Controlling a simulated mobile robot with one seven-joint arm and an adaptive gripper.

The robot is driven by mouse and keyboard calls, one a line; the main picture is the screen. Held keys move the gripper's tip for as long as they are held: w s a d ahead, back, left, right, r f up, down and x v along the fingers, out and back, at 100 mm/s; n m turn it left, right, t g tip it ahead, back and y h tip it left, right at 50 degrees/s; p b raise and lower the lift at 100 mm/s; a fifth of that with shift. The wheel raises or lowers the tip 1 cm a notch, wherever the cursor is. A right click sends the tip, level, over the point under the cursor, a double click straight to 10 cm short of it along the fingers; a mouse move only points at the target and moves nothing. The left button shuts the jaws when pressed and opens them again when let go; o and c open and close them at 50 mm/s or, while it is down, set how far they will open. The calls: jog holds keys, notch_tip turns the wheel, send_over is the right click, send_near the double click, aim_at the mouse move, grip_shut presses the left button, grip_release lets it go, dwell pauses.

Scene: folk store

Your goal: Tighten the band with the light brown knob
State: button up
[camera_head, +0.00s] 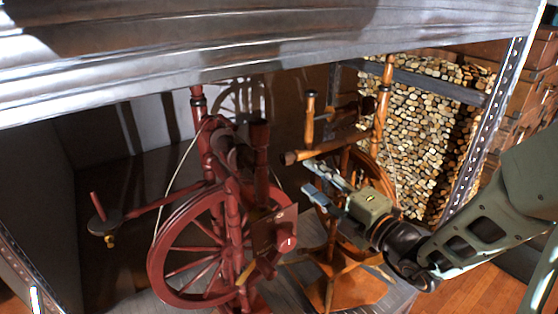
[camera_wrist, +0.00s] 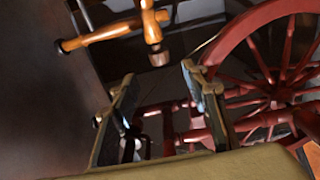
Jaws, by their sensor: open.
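The light brown spinning wheel (camera_head: 345,258) stands right of centre in the head view, partly hidden behind my gripper and wrist. Its light brown knob (camera_head: 289,158) is the rounded end of a horizontal turned rod, pointing left. My gripper (camera_head: 316,180) is open and empty, just below and right of this knob, apart from it. In the wrist view, light brown turned pieces (camera_wrist: 105,33) are at the upper left, beyond my open fingers (camera_wrist: 157,80). I cannot tell which rounded end there is the knob. The drive band is barely visible.
A dark red spinning wheel (camera_head: 185,215) stands close on the left; its wheel also fills the right of the wrist view (camera_wrist: 265,75). A metal beam (camera_head: 250,45) crosses above. A wall of stacked logs (camera_head: 420,120) is behind. Space between the two spinning wheels is narrow.

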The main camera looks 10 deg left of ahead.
aim_at(290, 163)
jog(key=b+x, duration=0.2)
jog(key=x, duration=0.8)
jog(key=shift+w+a+b, duration=0.3)
jog(key=shift+b, duration=0.05)
grip_shut()
jog(key=shift+f+b, duration=0.15)
jog(key=shift+b, duration=0.2)
